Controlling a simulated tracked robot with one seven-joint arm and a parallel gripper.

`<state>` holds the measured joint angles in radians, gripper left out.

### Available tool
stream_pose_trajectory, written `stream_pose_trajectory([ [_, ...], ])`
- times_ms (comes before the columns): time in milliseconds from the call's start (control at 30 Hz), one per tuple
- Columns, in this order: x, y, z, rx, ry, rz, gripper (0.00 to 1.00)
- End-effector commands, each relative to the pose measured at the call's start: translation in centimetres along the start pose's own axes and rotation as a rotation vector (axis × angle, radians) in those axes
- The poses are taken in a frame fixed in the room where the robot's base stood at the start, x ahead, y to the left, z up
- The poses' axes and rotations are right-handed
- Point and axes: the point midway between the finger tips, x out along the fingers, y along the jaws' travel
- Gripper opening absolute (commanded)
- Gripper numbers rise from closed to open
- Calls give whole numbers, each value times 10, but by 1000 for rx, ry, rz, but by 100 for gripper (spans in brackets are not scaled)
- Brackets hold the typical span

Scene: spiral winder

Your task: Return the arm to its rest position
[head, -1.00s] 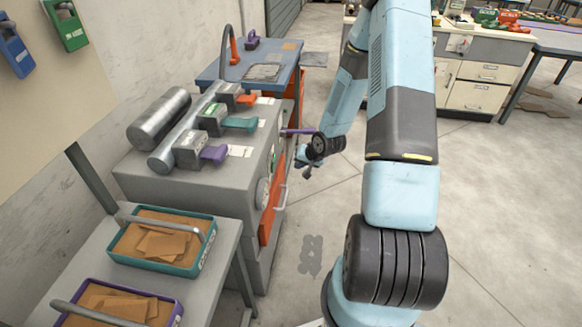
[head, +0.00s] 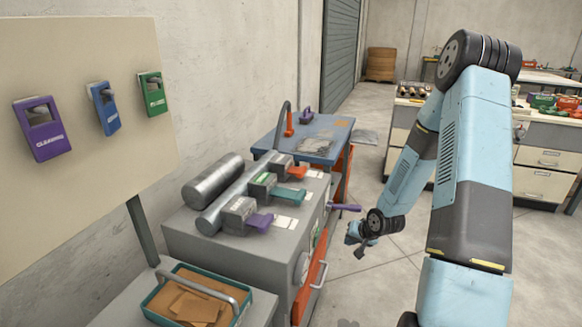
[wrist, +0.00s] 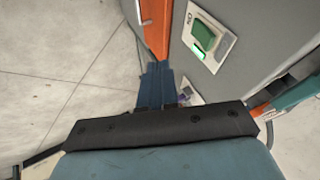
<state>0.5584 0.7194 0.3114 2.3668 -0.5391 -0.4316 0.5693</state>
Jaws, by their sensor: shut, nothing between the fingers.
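My blue arm (head: 471,170) rises at the right of the head view, bends over at the top and reaches down to the left. My gripper (head: 358,249) hangs in the air beside the front right of the grey winder machine (head: 250,258), just below a purple lever (head: 346,207). In the wrist view its blue fingers (wrist: 156,84) are together and empty. They point toward the machine's orange panel (wrist: 156,27), close to a green ON button (wrist: 204,42). I cannot tell the exact gap to the machine.
A blue table (head: 318,130) stands behind the machine. A teal bin (head: 160,300) of brown pieces sits at the lower left. A board (head: 75,100) with purple, blue and green tags hangs left. Open floor (head: 400,255) lies right of the machine, with workbenches (head: 545,150) at the back right.

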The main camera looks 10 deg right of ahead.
Motion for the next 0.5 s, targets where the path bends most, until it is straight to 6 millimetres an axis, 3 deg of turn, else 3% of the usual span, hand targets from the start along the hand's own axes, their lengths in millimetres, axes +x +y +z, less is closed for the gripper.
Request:
stream_pose_trajectory([
  [167, -26, -9, -16, -61, 6, 57, 0],
  [500, -106, -37, -46, -197, 12, 209, 0],
])
